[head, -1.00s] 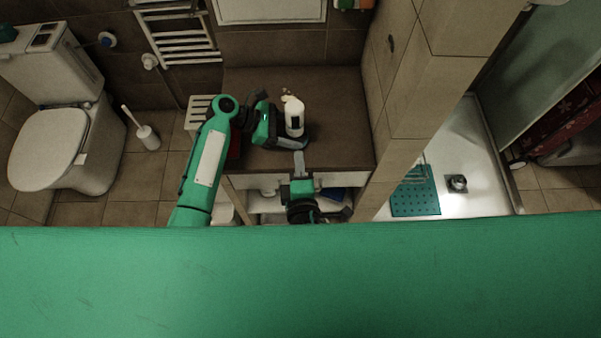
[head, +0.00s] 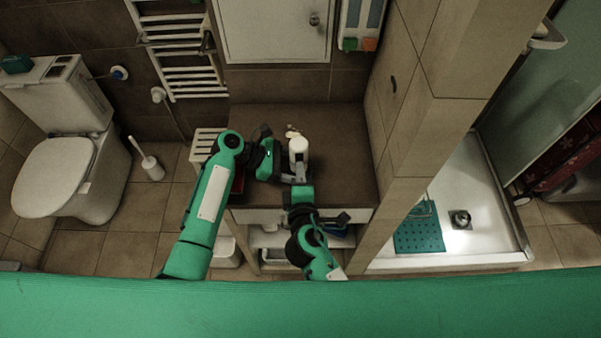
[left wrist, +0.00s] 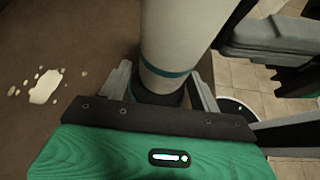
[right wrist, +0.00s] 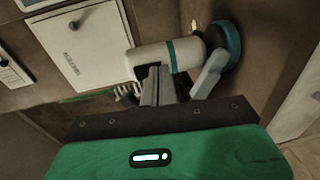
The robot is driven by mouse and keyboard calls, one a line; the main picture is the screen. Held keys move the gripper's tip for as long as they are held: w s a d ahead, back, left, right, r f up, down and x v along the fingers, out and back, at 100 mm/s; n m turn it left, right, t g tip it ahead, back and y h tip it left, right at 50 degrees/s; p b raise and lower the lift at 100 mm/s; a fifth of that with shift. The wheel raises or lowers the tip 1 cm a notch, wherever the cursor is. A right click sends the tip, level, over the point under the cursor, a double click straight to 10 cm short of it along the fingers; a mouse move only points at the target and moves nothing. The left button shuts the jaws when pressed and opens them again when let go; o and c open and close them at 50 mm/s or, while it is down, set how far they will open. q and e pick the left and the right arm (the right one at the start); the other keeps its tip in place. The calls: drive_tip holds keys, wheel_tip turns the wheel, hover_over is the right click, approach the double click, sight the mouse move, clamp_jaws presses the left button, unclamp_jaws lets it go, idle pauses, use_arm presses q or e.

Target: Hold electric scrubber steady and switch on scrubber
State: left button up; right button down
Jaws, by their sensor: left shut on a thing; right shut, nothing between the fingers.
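The electric scrubber (head: 299,150) is white with a teal band and a dark neck. It stands on the brown counter (head: 345,170), beside my left gripper (head: 284,163). The left wrist view shows my left fingers on both sides of the scrubber's dark lower part (left wrist: 178,40), shut on it. My right gripper (head: 301,180) is in front of the scrubber, with its fingers shut and empty. In the right wrist view, the shut fingertips (right wrist: 154,72) are close against the white scrubber body (right wrist: 150,60); I cannot tell whether they touch. The scrubber's switch is not clear.
A pale splash (left wrist: 45,87) lies on the counter beside the scrubber. A tiled pillar (head: 410,130) borders the counter on the right. A shelf with containers (head: 275,240) is below the counter. A toilet (head: 75,170) stands at the left, and a shower tray (head: 475,190) at the right.

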drive_tip(key=s+f, duration=0.1)
drive_tip(key=s, duration=1.2)
drive_tip(key=shift+s+d+f, duration=0.35)
drive_tip(key=shift+f, duration=0.05)
use_arm(q)
drive_tip(key=o, duration=0.8)
drive_tip(key=shift+o, duration=0.2)
